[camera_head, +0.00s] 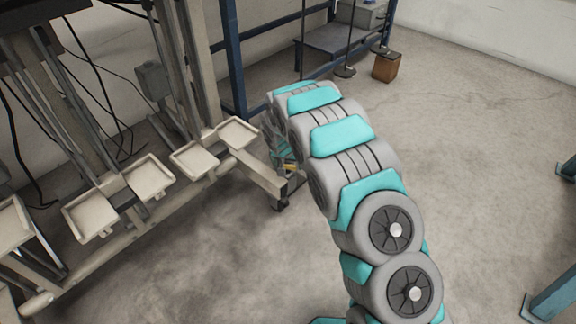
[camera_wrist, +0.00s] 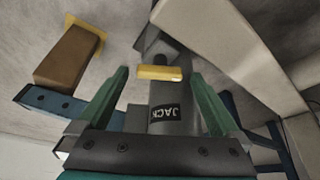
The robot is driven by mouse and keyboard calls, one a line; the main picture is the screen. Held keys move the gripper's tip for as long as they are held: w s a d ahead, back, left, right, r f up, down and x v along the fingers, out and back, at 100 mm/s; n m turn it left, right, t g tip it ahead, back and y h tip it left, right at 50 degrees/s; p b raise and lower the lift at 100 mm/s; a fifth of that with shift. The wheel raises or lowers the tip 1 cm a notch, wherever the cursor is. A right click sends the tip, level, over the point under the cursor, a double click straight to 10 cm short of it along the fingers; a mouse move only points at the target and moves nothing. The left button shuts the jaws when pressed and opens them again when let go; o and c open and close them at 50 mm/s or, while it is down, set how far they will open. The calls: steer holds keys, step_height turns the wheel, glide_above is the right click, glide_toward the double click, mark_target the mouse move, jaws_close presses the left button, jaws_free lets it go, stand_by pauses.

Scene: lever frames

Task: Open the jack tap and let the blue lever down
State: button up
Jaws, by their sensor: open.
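The jack tap shows in the wrist view as a short yellow handle (camera_wrist: 158,73) on a dark grey cylinder (camera_wrist: 165,95) with a black JACK label (camera_wrist: 164,113). My gripper (camera_wrist: 159,74) is open, its green fingers on either side of the yellow handle with gaps visible. I cannot tell how far the handle is in depth from the fingertips. A blue bar with bolt heads (camera_wrist: 62,112) lies at the left of the wrist view; I cannot tell whether it is the blue lever. In the head view my arm hides most of the gripper and the tap.
A brown block (camera_wrist: 70,57) stands by the blue bar. A pale beam (camera_wrist: 225,50) runs close on the right. In the head view, a frame with several cream trays (camera_head: 92,216) stands left, blue shelving (camera_head: 235,60) behind. Open floor (camera_head: 480,130) lies right.

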steer(key=shift+f, duration=0.25)
steer(key=shift+c, duration=0.4)
steer(key=c, duration=1.2)
